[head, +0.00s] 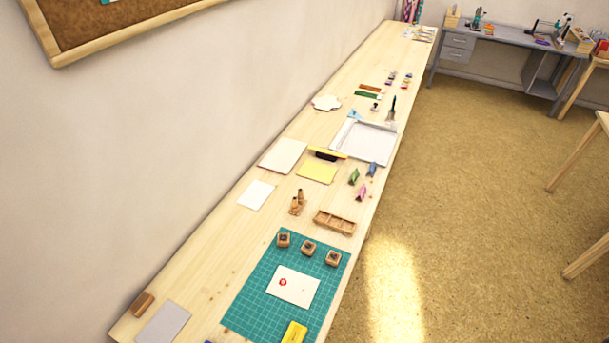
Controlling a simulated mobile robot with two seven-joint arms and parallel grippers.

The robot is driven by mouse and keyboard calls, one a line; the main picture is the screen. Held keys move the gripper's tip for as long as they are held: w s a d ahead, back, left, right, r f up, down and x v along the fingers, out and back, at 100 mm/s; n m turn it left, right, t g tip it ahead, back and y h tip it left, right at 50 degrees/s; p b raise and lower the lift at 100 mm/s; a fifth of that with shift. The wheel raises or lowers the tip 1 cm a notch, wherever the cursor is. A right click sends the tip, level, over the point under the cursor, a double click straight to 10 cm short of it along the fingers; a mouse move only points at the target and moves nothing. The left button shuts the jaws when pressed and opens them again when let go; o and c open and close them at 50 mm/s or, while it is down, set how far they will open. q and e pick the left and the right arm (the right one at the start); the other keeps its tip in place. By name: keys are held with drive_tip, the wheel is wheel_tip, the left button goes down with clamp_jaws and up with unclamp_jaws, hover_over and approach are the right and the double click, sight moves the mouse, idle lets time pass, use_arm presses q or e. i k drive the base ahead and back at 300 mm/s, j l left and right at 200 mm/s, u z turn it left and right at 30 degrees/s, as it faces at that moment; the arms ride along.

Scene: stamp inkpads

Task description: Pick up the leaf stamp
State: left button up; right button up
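Three small wooden blocks with dark marks on top stand in a row along the far edge of the green cutting mat (258,300): a left block (283,240), a middle block (308,248) and a right block (333,258). They look like stamps, but the marks are too small to tell which one bears a leaf. A white card (300,291) with a red print (283,282) lies on the mat in front of them. Neither of my grippers is in view.
Behind the mat on the long wooden table (200,278) are a wooden compartment tray (335,222), small brown wooden pieces (297,203) and an open yellow inkpad (317,172). A yellow item (294,332) lies on the mat's near edge.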

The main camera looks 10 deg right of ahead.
sight(308, 247)
drive_tip(key=k+j, duration=0.75)
drive_tip(key=k, duration=0.2)
